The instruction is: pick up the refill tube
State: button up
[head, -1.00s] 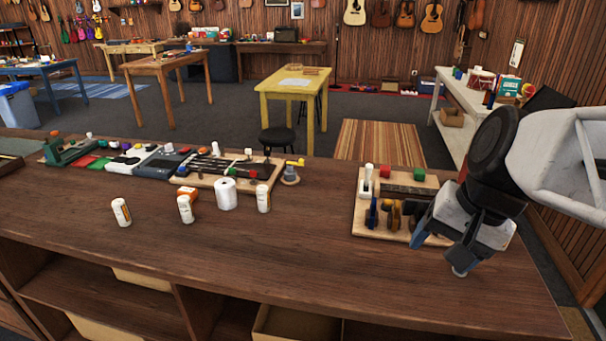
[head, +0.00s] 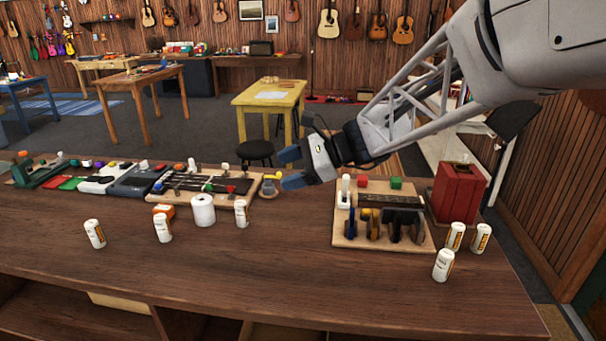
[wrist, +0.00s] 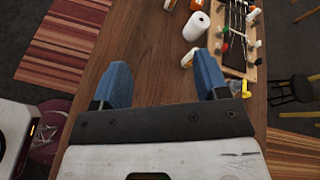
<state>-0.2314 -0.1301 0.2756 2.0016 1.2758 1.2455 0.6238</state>
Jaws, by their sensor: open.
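Several white tubes with orange-marked labels stand on the brown workbench, and I cannot tell which one is the refill tube. In the head view, one (head: 95,233) is at the left, one (head: 163,227) is by an orange box, and one (head: 241,212) is right of a white roll. Three more, (head: 443,264), (head: 454,236) and (head: 480,238), stand at the right. My gripper (head: 290,168) is open and empty above the bench's far side. In the wrist view its blue fingers (wrist: 163,82) are apart, with a small white tube (wrist: 188,58) partly seen beyond them.
The white roll (head: 203,209) stands before a wooden board with a fretboard and tools (head: 215,181). A tool rack (head: 350,228) and red box (head: 458,192) stand right of centre. The bench's front middle (head: 270,275) is clear.

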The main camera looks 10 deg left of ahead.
aim_at(246, 210)
jog(key=w+a+f+m+t+y, duration=0.1)
jog(key=w+a+m+y, duration=0.15)
jog(key=w+a, duration=0.3)
jog(key=w+a+f+m+y, duration=0.2)
jog(key=w+a+m, duration=0.2)
jog(key=w+a, duration=0.15)
jog(key=f, duration=1.7)
jog(key=shift+w+f, duration=0.3)
jog(key=shift+f, duration=0.05)
jog(key=shift+a, duration=1.3)
jog(key=shift+w+a, duration=0.15)
jog(key=shift+a, duration=2.45)
